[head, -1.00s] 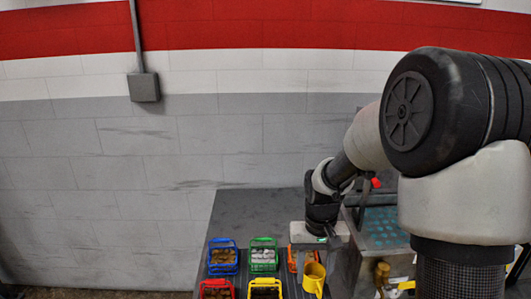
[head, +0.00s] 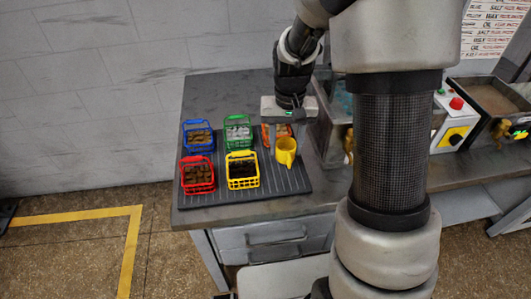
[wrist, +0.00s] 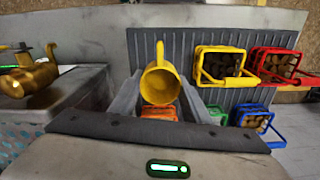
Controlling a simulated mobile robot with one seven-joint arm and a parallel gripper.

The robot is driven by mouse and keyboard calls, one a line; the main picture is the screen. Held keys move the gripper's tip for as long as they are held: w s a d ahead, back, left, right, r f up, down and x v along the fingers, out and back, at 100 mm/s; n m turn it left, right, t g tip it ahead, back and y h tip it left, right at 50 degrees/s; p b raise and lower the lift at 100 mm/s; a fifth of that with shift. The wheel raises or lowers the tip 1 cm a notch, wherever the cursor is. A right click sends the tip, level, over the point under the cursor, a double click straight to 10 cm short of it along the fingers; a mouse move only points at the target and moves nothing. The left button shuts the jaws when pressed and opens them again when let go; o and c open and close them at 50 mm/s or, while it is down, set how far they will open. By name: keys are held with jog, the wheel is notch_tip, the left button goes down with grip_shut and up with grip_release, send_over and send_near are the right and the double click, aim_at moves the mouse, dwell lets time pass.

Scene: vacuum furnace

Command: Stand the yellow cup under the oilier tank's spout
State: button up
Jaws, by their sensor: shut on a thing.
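The yellow cup (head: 286,152) is at the right end of the ribbed dark mat, and my gripper (head: 287,140) is shut on it. In the wrist view the cup (wrist: 160,84) sits between the two grey fingers, its handle toward the top. I cannot tell whether its base touches the mat. A metal tank (head: 328,130) with a teal interior stands right of the cup, with a brass spout (head: 348,145) at its front, partly behind my arm. A second tank (head: 490,97) with brownish contents stands at the far right. Which is oilier is not clear.
Blue (head: 198,136), green (head: 238,133), red (head: 198,174) and yellow (head: 242,170) baskets stand on the mat (head: 225,198) left of the cup. An orange basket (head: 268,134) is close behind the cup. A control box (head: 455,125) with a red button stands between the tanks.

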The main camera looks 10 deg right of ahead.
jog(key=shift+f, duration=3.45)
jog(key=shift+f, duration=0.1)
jog(key=shift+f+b, duration=0.15)
jog(key=shift+b, duration=0.15)
jog(key=o, duration=1.1)
